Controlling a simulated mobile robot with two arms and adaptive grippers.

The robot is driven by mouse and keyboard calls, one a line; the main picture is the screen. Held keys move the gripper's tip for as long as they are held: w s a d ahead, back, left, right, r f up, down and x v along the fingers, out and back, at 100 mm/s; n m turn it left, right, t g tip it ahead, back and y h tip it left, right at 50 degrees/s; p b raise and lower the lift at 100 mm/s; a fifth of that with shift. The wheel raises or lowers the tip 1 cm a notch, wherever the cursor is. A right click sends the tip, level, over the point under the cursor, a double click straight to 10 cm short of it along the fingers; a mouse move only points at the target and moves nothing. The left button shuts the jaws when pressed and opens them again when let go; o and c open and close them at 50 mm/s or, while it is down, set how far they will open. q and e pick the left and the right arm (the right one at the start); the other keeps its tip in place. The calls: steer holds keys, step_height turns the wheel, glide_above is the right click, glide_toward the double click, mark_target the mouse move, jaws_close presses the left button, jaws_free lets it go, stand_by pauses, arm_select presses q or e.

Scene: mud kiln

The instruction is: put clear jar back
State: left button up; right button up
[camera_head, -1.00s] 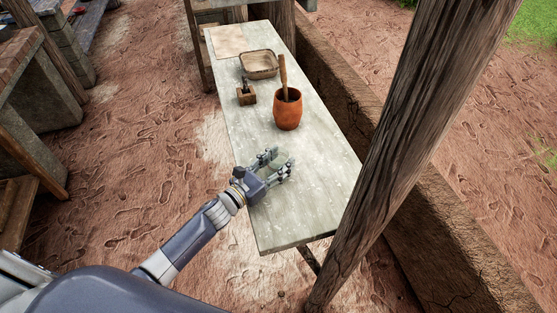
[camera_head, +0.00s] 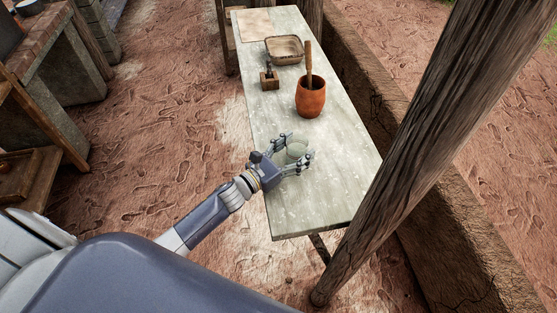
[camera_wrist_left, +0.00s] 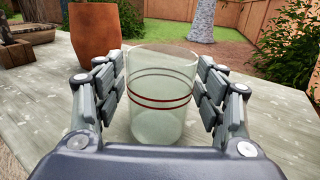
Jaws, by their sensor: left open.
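The clear jar (camera_wrist_left: 160,110) has dark red bands and stands upright on the pale table in the left wrist view. It also shows faintly between my fingers in the head view (camera_head: 297,151). My left gripper (camera_head: 295,152) is open around the jar, with one finger on each side. In the left wrist view my fingers (camera_wrist_left: 161,92) flank the jar, and a small gap seems to show at each side. My right gripper is not in view.
The table (camera_head: 320,200) also carries a clay pot (camera_head: 311,102) with a wooden handle, a small wooden block holder (camera_head: 269,84) and a shallow basket (camera_head: 284,59). A thick wooden post (camera_head: 425,140) rises at the right. The table's near end is clear.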

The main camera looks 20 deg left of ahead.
arm_select(q)
steer(key=b+v, duration=0.1)
steer(key=v, duration=0.4)
steer(key=b+v, duration=0.1)
steer(key=v, duration=0.4)
steer(key=shift+s+f, duration=0.15)
steer(key=shift+f, duration=0.05)
steer(key=shift+s+a+r, duration=0.15)
steer(key=shift+s+a, duration=0.15)
steer(key=shift+s, duration=0.25)
